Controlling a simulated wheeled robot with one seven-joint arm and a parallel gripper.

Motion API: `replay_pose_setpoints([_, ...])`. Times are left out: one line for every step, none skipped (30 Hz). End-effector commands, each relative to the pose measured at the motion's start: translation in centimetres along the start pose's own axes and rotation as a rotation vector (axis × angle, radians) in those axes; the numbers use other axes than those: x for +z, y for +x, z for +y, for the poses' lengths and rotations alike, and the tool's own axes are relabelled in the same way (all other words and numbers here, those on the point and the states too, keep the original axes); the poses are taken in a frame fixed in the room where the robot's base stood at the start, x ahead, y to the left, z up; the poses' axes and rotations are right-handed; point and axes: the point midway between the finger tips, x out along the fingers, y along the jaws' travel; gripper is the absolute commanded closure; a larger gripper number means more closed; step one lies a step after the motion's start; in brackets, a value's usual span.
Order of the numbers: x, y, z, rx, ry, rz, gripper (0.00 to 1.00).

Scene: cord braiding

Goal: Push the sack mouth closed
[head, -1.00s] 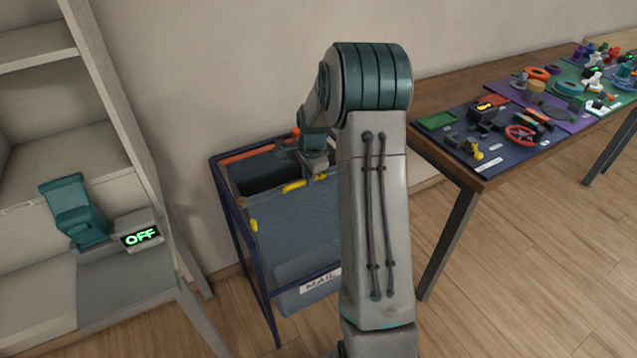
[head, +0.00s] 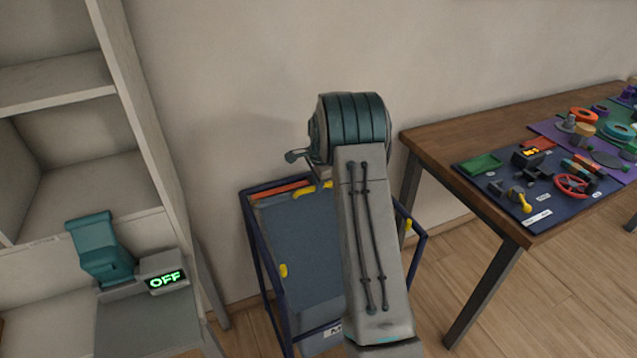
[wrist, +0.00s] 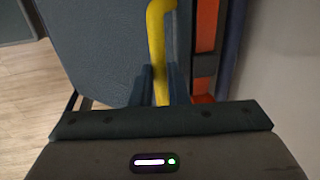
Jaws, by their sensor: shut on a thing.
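The grey-blue mail sack (head: 300,245) hangs in a dark blue frame (head: 264,265). Its front panel (wrist: 95,45) fills the left of the wrist view. My gripper (wrist: 161,78) is shut on the yellow handle (wrist: 157,35) at the front lip, one finger on each side. The handle also shows in the head view (head: 308,191), close to the orange back rim (head: 280,189). In the wrist view the orange rim (wrist: 206,35) runs just right of the handle. No dark opening shows between them. My arm hides the right part of the mouth and my gripper in the head view.
A shelf unit (head: 125,150) with a teal device (head: 98,250) and an "OFF" display (head: 165,280) stands at left. A wooden table (head: 430,145) with mats and coloured parts stands at right. The wall is close behind the sack.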

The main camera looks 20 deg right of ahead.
Motion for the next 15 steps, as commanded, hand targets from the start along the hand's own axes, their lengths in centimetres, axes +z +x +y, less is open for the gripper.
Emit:
replay_pose_setpoints([0.22, -0.24, -0.54, -0.016, -0.001, -0.001, 1.00])
replay_pose_setpoints([0.19, -0.25, -0.55, -0.017, 0.000, -0.001, 1.00])
replay_pose_setpoints([0.13, -0.26, -0.56, -0.018, 0.001, -0.001, 1.00])
replay_pose_setpoints([0.13, -0.27, -0.57, -0.018, 0.001, -0.001, 1.00])
replay_pose_setpoints([0.13, -0.28, -0.59, -0.019, 0.001, -0.001, 1.00])
replay_pose_setpoints([0.14, -0.29, -0.61, -0.019, 0.001, -0.001, 0.78])
replay_pose_setpoints([0.14, -0.29, -0.61, -0.019, 0.001, -0.001, 0.69])
replay_pose_setpoints([0.14, -0.28, -0.58, -0.019, 0.001, -0.001, 0.64])
replay_pose_setpoints([0.09, -0.26, -0.53, -0.017, 0.001, -0.001, 0.64])
replay_pose_setpoints([0.02, -0.24, -0.48, -0.016, 0.002, -0.001, 0.64])
replay_pose_setpoints([-0.04, -0.23, -0.44, -0.015, 0.003, -0.001, 0.64])
replay_pose_setpoints([-0.10, -0.22, -0.39, -0.014, 0.004, 0.000, 0.64])
replay_pose_setpoints([-0.14, -0.20, -0.35, -0.014, 0.004, 0.000, 0.64])
replay_pose_setpoints([-0.18, -0.19, -0.33, -0.013, 0.005, 0.000, 0.64])
replay_pose_setpoints([-0.21, -0.19, -0.30, -0.012, 0.005, 0.000, 0.64])
